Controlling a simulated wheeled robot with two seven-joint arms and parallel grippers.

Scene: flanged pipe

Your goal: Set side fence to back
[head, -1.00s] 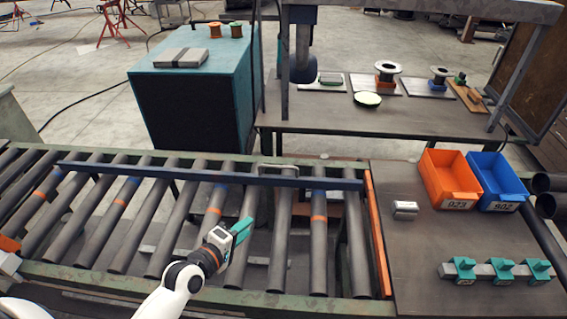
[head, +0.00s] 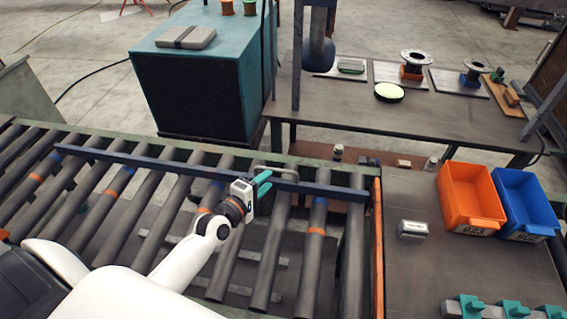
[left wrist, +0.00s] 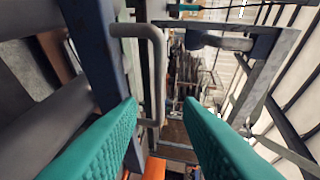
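The side fence is a long blue bar (head: 120,159) lying across the rollers near the conveyor's far side; its blue face also shows in the left wrist view (left wrist: 95,50). A grey bent-rod handle (head: 286,171) is fixed on it. My left gripper (head: 267,183) is at the fence, right by the handle, and its teal fingers cover part of both. In the left wrist view its fingers (left wrist: 162,112) are spread apart, and the handle (left wrist: 152,75) shows ahead in the gap between them. Whether it touches a finger I cannot tell. My right gripper is out of view.
An orange strip (head: 377,245) edges the bench (head: 405,275) at the conveyor's right end. On the bench are an orange bin (head: 470,195), a blue bin (head: 527,205) and a small grey block (head: 413,229). A work table (head: 340,110) with spools stands behind.

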